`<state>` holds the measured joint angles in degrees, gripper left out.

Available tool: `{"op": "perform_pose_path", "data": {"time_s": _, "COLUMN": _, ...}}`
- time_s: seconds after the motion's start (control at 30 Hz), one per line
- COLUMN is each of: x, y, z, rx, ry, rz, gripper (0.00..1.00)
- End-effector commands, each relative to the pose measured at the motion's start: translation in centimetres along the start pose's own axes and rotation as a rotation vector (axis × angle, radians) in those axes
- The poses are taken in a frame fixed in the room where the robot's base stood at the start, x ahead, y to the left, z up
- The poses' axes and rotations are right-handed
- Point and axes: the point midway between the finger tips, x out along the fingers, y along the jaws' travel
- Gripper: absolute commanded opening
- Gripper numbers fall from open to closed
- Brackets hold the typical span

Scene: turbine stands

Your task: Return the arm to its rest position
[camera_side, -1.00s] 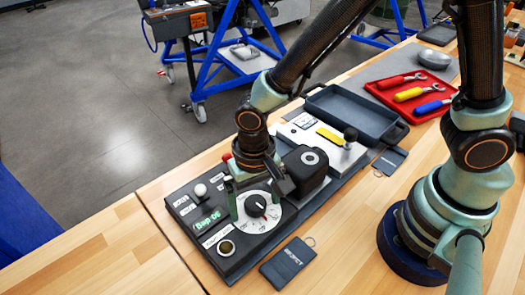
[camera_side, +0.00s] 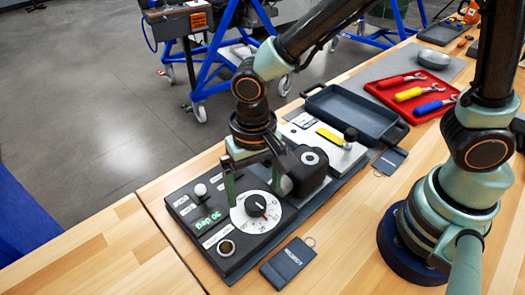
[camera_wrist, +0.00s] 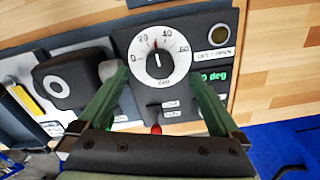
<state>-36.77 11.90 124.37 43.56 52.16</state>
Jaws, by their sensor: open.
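My gripper (camera_side: 257,178) is open and empty above the control panel (camera_side: 182,205), its two green fingers apart; it also shows in the wrist view (camera_wrist: 160,85). The white dial (camera_side: 256,212) with its dark knob lies just beyond the fingertips, and nothing is held. In the wrist view the dial (camera_wrist: 159,59) sits between and ahead of the fingers, its red mark between 20 and 40. The green display (camera_side: 208,220) reads 30 deg. My arm is bent over the panel, with its base on the wooden table.
A black block with a round face (camera_side: 308,160) stands close right of the gripper. Behind are a grey tray (camera_side: 352,112) and a red tray (camera_side: 418,80) with several wrenches. A REJECT tag (camera_side: 288,262) lies in front. The table's front left is clear.

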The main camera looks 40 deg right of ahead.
Motion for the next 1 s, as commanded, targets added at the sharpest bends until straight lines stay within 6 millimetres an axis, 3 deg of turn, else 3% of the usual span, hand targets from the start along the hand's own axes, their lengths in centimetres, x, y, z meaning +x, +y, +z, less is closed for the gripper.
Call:
{"op": "perform_pose_path", "data": {"time_s": 0.33, "x": -0.2, "y": 0.1, "z": -0.1, "rx": 0.000, "ry": 0.001, "rz": -0.001, "gripper": 0.99}}
{"op": "perform_pose_path", "data": {"time_s": 0.47, "x": -1.4, "y": 0.9, "z": -1.0, "rx": -0.009, "ry": 0.020, "rz": -0.024, "gripper": 0.99}}
{"op": "perform_pose_path", "data": {"time_s": 0.57, "x": -3.6, "y": 2.5, "z": -2.6, "rx": -0.030, "ry": 0.060, "rz": -0.060, "gripper": 0.99}}
{"op": "perform_pose_path", "data": {"time_s": 0.73, "x": -8.0, "y": 7.1, "z": -5.3, "rx": -0.091, "ry": 0.167, "rz": -0.114, "gripper": 0.99}}
{"op": "perform_pose_path", "data": {"time_s": 1.0, "x": -13.2, "y": 14.9, "z": -6.8, "rx": -0.190, "ry": 0.363, "rz": -0.117, "gripper": 0.99}}
